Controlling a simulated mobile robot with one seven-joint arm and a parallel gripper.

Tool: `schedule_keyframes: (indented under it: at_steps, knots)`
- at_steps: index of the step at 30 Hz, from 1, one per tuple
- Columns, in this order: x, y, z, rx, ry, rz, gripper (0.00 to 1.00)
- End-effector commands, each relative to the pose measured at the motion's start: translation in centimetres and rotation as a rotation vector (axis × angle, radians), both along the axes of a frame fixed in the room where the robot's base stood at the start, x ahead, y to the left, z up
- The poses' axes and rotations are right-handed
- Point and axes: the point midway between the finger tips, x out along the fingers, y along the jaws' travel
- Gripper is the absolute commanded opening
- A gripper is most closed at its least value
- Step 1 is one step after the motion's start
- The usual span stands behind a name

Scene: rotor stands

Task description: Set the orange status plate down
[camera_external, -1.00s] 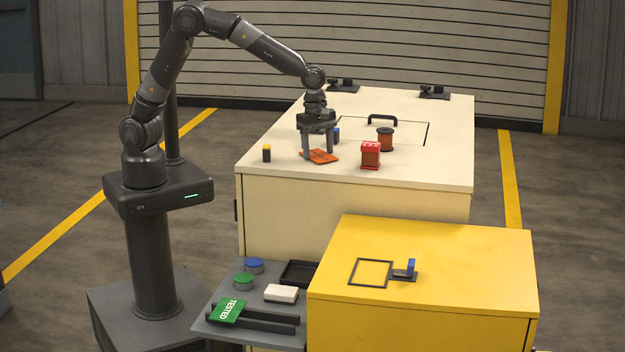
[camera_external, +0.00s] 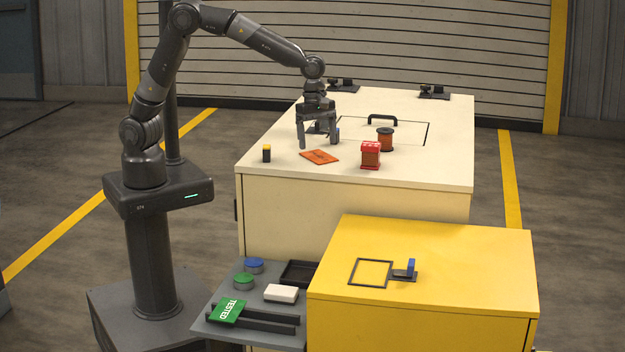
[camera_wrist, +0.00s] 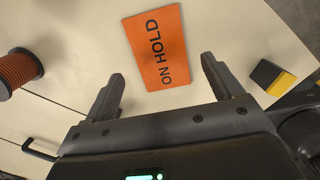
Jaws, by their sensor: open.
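The orange status plate (camera_external: 319,157) lies flat on the cream cabinet top (camera_external: 270,180), near its front left part. In the wrist view the plate (camera_wrist: 157,47) reads "ON HOLD" and lies beyond the fingertips, with nothing touching it. My gripper (camera_external: 317,145) is open and empty, a little above and behind the plate. In the wrist view its two fingers (camera_wrist: 162,75) stand wide apart.
A black and yellow block (camera_external: 267,153) stands left of the plate. A yellow cabinet (camera_external: 440,250) stands in front.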

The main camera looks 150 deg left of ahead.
Motion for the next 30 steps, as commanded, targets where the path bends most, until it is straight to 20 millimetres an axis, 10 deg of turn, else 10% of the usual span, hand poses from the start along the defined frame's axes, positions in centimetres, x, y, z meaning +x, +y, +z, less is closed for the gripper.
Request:
schedule_keyframes:
  at_steps: [12,25,30]
  knots:
    - [-0.9,-0.1,8.0,0.001,-0.001,-0.002,0.85]
    - [-1.0,-0.3,9.1,0.002,-0.002,-0.013,0.85]
    - [-0.5,-4.2,10.7,0.033,-0.031,-0.223,0.85]
